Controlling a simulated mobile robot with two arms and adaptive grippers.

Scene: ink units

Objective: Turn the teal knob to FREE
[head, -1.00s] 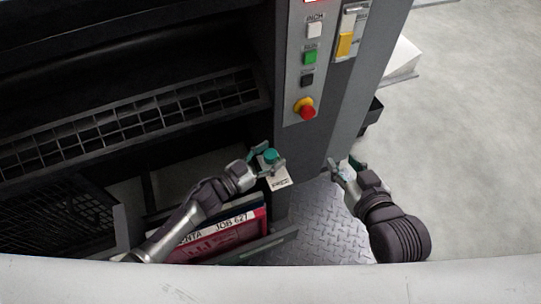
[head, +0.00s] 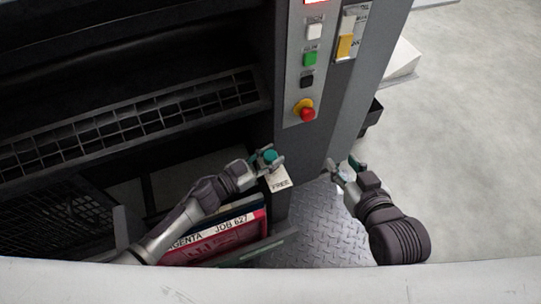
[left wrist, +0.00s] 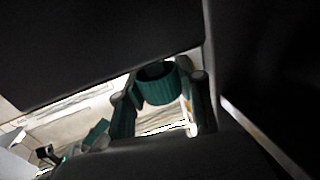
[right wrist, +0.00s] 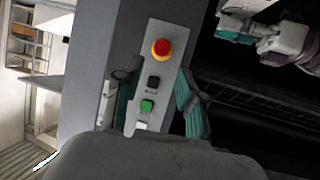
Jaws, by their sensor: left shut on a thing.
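The teal knob (head: 270,156) sits on top of a pale block at the corner of the machine. A label reading FREE (head: 281,184) shows on the block just below the knob. My left gripper (head: 265,160) is shut around the knob. In the left wrist view the ribbed teal knob (left wrist: 156,84) stands between the two teal-padded fingers. The knob's pointer, if it has one, cannot be made out. My right gripper (head: 345,170) is open and empty to the right of the machine's corner; its spread fingers also show in the right wrist view (right wrist: 155,98).
The control panel (head: 296,78) above carries white, green and black buttons and a red emergency stop (head: 306,112). A yellow switch (head: 345,46) is to its right. A magenta job folder (head: 215,243) stands in a rack below my left arm. Open floor lies at right.

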